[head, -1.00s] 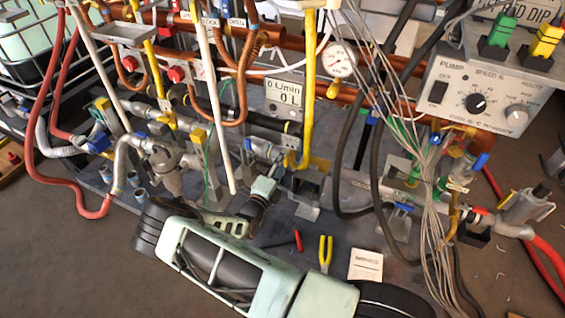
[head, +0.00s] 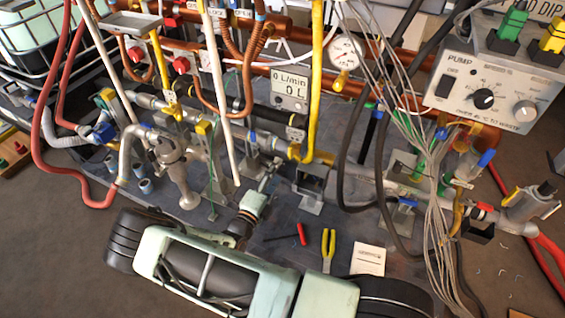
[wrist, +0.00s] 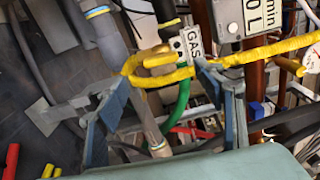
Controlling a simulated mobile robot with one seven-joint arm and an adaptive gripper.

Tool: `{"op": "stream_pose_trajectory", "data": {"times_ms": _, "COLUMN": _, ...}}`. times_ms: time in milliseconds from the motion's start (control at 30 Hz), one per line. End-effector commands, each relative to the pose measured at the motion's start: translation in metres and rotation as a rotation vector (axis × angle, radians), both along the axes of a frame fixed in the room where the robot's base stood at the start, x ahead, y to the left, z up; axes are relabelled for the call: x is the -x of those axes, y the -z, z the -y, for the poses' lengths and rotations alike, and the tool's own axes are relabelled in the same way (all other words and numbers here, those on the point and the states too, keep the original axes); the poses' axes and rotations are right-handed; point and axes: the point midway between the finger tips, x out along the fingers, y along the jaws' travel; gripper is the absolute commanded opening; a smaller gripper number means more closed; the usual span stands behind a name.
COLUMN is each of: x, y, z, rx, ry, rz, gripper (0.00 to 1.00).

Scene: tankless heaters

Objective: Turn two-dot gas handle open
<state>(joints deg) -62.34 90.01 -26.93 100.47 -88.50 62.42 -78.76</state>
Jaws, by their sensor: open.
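In the wrist view my gripper (wrist: 160,78) is open, with one blue-grey finger at the left and one at the right. A yellow gas pipe with a looped yellow piece (wrist: 158,62) lies across the gap between the fingertips. A white tag reading GAS (wrist: 193,42) with dark marks beside the word hangs just above; I cannot clearly count its dots. Whether a finger touches the yellow piece cannot be told. In the head view my gripper (head: 268,180) is among the pipes, below the yellow pipe's elbow (head: 300,155) and a small marked tag (head: 297,133). The handle's setting is unclear.
A flow meter (head: 290,88) reading 0 L stands above the elbow. A white rod (head: 218,110) and hanging grey cables (head: 430,200) flank the area. A pump box (head: 490,85) is at the right. Yellow pliers (head: 328,248) and a paper (head: 368,258) lie on the board.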

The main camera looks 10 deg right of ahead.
Motion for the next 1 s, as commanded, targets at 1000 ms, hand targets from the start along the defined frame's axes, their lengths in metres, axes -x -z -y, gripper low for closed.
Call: {"op": "stream_pose_trajectory", "data": {"times_ms": 1000, "x": 0.017, "y": -0.034, "z": -0.003, "rx": -0.037, "ry": 0.078, "rz": 0.034, "gripper": 0.62}}
